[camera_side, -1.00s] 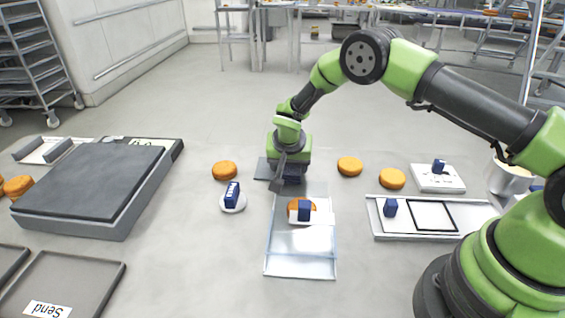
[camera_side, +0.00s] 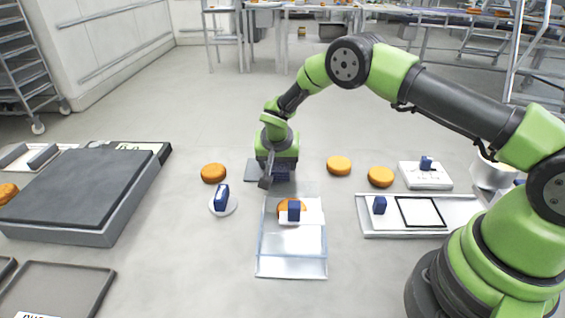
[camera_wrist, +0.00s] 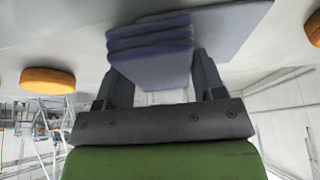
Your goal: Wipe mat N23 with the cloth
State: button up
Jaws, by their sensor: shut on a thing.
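My gripper (camera_side: 276,178) is shut on a folded dark blue cloth (camera_side: 283,175), low over the floor-like work surface near the middle of the side view. In the wrist view the folded layers of the cloth (camera_wrist: 150,50) sit between the two fingers of my gripper (camera_wrist: 155,72). A flat blue-grey mat (camera_side: 252,171) lies under and beside the cloth, partly hidden by my gripper. The mat (camera_wrist: 232,25) also shows behind the cloth in the wrist view. I see no readable mark on it, and cannot tell whether the cloth touches it.
A clear tray (camera_side: 291,268) with an orange round and a blue block stands just in front. Orange rounds lie left (camera_side: 213,173) and right (camera_side: 339,165). A white disc (camera_side: 231,208) bears a blue block. A framed board (camera_side: 460,207) is right; a grey slab (camera_side: 85,190) is left.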

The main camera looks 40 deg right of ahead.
dwell(0.3)
jog(key=shift+r, duration=2.95)
